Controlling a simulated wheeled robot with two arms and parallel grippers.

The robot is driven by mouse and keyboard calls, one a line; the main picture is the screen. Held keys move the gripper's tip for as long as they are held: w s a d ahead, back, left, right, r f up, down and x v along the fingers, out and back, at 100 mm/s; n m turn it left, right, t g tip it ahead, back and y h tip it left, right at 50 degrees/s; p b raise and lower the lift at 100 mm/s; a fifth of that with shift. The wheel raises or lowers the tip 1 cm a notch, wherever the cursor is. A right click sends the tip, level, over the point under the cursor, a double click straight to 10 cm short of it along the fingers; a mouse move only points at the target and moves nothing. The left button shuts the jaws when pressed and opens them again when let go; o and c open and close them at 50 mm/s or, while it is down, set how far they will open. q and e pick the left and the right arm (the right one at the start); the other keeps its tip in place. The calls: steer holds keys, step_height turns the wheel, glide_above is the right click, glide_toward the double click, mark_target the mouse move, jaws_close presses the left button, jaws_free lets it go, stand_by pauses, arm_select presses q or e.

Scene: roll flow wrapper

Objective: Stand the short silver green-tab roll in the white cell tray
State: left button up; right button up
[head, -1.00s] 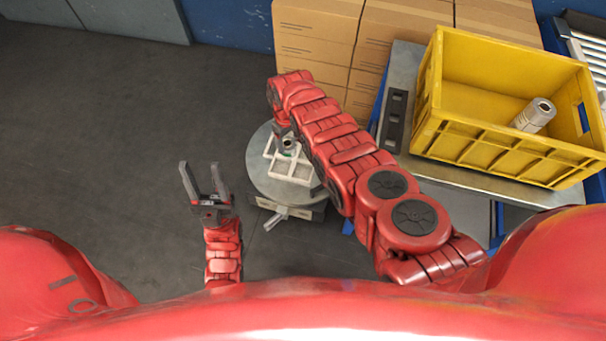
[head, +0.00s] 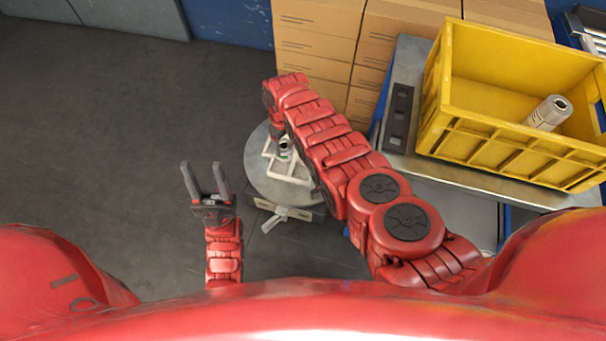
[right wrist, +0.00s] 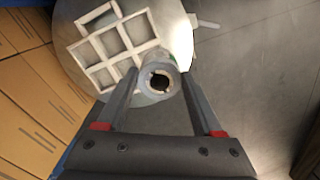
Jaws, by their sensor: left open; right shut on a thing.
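The short silver roll (right wrist: 160,80) is between the fingers of my right gripper (right wrist: 160,74), which is shut on it. Its open end faces the wrist camera, and a bit of green shows beside it. In the head view the roll (head: 284,144) looks upright at the far part of the white cell tray (head: 286,178). In the right wrist view it overlaps the edge of the tray (right wrist: 117,62); I cannot tell whether its lower end is inside a cell or above. My left gripper (head: 203,168) is open and empty, left of the tray.
The tray lies on a round grey table (head: 258,165). A yellow crate (head: 490,135) with another silver roll (head: 548,113) stands on a bench at right. Cardboard boxes (head: 318,45) are stacked behind. Floor at left is clear.

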steer(key=shift+f, duration=0.15)
steer(key=shift+f+b, duration=0.15)
steer(key=shift+b, duration=0.15)
steer(key=shift+w, duration=0.2)
steer(key=shift+s+f, duration=0.1)
